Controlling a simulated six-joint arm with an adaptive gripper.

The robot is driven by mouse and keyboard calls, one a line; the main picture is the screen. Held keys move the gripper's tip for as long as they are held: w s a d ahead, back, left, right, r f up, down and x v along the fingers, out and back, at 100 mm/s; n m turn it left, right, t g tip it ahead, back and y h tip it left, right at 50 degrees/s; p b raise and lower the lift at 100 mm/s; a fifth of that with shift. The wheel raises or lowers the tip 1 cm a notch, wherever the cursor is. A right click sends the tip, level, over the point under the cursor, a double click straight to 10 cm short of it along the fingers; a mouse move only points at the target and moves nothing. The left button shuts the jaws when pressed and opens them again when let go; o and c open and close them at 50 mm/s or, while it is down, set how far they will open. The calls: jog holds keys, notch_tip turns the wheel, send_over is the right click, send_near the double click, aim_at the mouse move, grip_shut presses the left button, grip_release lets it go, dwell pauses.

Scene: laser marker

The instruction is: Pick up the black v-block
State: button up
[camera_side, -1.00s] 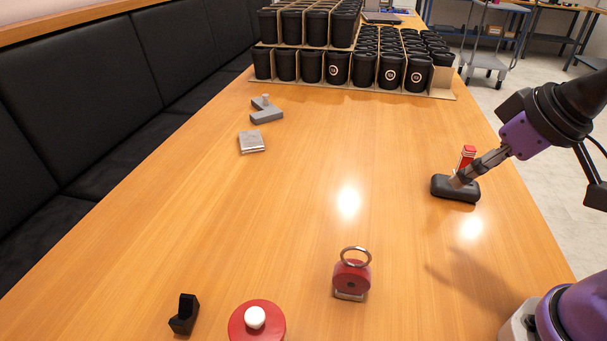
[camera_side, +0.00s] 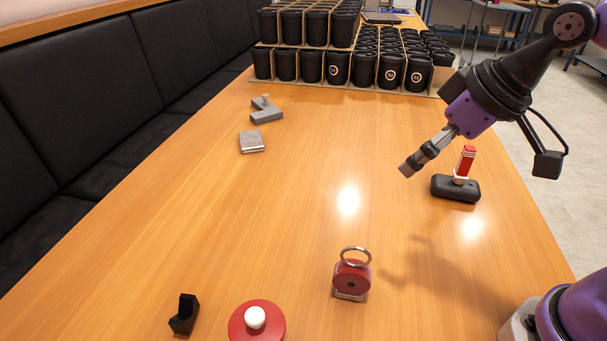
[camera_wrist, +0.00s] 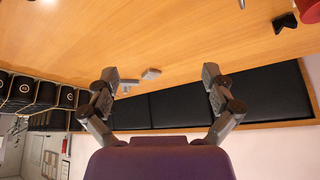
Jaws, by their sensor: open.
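The black v-block (camera_side: 184,314) sits on the wooden table at the front left in the side view. It is a small dark block with a notch, and it also shows at the upper right of the wrist view (camera_wrist: 286,22). My gripper (camera_side: 407,170) is in the air over the right half of the table, far from the v-block. In the wrist view my gripper (camera_wrist: 160,75) has its two fingers wide apart with nothing between them.
A red disc with a white knob (camera_side: 257,321) stands right of the v-block. A red ringed piece (camera_side: 351,275) is front centre. A red-and-black tool (camera_side: 456,188) stands near my gripper. Grey pieces (camera_side: 252,141) lie further back. Boxed black cups (camera_side: 337,68) fill the far end.

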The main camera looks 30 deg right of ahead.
jog(key=w+a+f+n+g+y, duration=0.15)
jog(key=w+a+n, duration=0.35)
jog(key=a, duration=0.5)
jog(key=n+g+y, duration=0.2)
jog(key=n+y, duration=0.1)
jog(key=n, duration=0.1)
send_near(181, 315)
jog(key=x, duration=0.3)
jog(key=shift+w, duration=0.3)
jog(key=x, duration=0.6)
jog(key=shift+s, duration=0.25)
jog(key=c, duration=1.3)
